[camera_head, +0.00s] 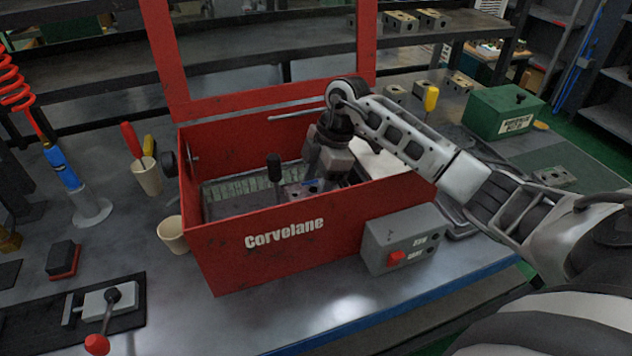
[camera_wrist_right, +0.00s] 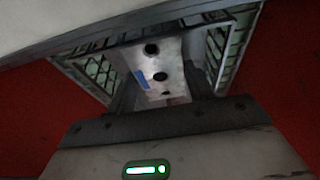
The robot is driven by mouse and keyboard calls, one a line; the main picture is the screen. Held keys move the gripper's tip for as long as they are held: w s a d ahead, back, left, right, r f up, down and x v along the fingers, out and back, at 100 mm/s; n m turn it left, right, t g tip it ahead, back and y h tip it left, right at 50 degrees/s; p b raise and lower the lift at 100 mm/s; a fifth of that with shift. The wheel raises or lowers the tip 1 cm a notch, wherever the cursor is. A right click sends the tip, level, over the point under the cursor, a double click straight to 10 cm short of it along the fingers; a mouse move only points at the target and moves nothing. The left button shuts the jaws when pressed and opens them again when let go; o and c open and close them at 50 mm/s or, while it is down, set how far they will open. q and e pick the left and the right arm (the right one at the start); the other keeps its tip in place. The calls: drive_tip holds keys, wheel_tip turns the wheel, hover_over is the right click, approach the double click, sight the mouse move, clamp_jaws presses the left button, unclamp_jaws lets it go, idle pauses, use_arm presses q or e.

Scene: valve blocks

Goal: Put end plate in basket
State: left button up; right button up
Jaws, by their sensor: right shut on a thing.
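A red open-topped box marked "Corvelane" (camera_head: 290,250) stands on the bench, its frame-like lid raised at the back. A mesh basket (camera_head: 235,190) lies inside it, and its mesh sides show in the right wrist view (camera_wrist_right: 235,42). My right gripper (camera_head: 308,180) reaches down into the box. It is shut on the end plate (camera_wrist_right: 160,75), a pale metal block with dark holes and a blue mark; part of it shows in the head view (camera_head: 292,190). The plate is over or within the basket; I cannot tell whether it touches the bottom. My left gripper is out of view.
A dark-knobbed lever (camera_head: 274,167) rises inside the box left of my gripper. A grey control box with a red button (camera_head: 405,240) is at the front right. Beige cups (camera_head: 172,235) stand to the left. A green case (camera_head: 503,110) sits at the right.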

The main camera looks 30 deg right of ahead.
drive_tip(key=shift+f, duration=0.1)
drive_tip(key=o, duration=1.2)
drive_tip(key=shift+c, duration=0.2)
drive_tip(key=shift+d+r, duration=0.1)
drive_tip(key=shift+r, duration=0.3)
drive_tip(key=v, duration=1.1)
drive_tip(key=shift+r, duration=0.25)
drive_tip(key=shift+d, duration=0.1)
